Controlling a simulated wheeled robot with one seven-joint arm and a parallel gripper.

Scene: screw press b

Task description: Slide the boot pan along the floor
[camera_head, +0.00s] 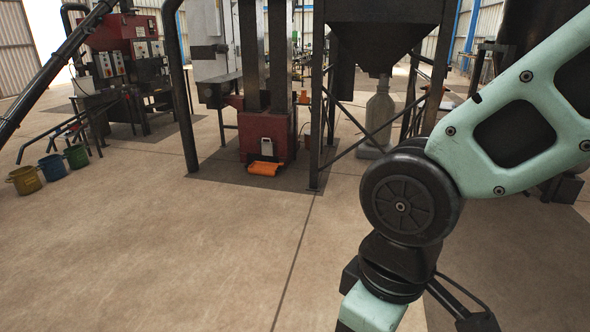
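An orange pan (265,168), which I take to be the boot pan, lies on the floor at the foot of a red machine housing (265,137). It is in the upper middle of the head view and some way ahead of me. My pale green and black arm fills the right side and runs down out of the bottom edge. My gripper is not in view, so its opening and anything it holds cannot be seen. The pan is well apart from the visible part of my arm.
A black hopper frame (316,110) stands right of the pan, with a diagonal brace and a grey bottle-shaped container (379,117) behind. A black post (182,95) stands left. Yellow, blue and green buckets (53,167) sit far left. The floor in front is clear.

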